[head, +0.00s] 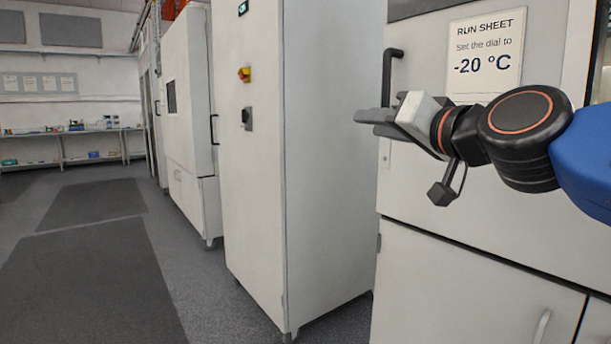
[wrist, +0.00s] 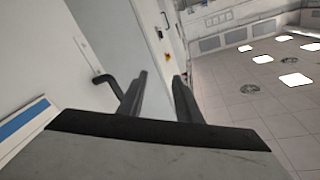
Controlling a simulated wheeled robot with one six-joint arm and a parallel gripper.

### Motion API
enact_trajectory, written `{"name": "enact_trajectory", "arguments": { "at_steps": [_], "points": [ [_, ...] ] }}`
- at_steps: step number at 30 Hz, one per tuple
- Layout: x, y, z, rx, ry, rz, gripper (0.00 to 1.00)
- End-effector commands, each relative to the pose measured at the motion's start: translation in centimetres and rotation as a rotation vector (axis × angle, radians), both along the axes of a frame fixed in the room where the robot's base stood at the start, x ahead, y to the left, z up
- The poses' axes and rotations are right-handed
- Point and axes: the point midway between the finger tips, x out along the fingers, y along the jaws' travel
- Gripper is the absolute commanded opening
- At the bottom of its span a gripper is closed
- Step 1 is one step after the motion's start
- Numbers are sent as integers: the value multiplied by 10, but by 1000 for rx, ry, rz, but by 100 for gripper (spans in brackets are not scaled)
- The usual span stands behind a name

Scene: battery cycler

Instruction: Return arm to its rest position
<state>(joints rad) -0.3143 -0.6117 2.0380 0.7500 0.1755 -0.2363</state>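My gripper (head: 375,122) is at the right of the head view, raised in front of the cabinet with the run sheet, its fingers pointing left. In the wrist view its two dark fingers (wrist: 158,98) stand apart with a gap between them and nothing in it. The run sheet (head: 486,50) on the cabinet reads "Set the dial to -20 °C". The black door handle (head: 390,75) shows just behind the gripper in the head view, and it also shows left of the fingers in the wrist view (wrist: 107,84). I cannot tell whether the gripper touches the handle.
A tall white cabinet (head: 255,200) with a red-yellow switch (head: 244,74) and a black knob (head: 247,118) stands left of the gripper. Another white cabinet (head: 187,120) stands beyond. Floor with dark mats (head: 95,285) is clear at left. Benches (head: 70,145) line the back wall.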

Motion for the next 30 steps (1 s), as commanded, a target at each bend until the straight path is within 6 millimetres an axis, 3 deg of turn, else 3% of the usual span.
{"name": "enact_trajectory", "arguments": {
  "at_steps": [1,3,8,14,18,24,30],
  "points": [
    [-3,-5,-31,-53,46,2,31],
    [-7,-11,-73,-125,118,8,31],
    [-26,-33,-167,-276,290,12,31],
    [-65,-71,-278,-436,526,-3,31],
    [-101,-103,-348,-535,700,-26,31],
    [-154,-143,-421,-638,913,-65,31],
    [-181,-161,-449,-683,1012,-86,31]
  ]
}}
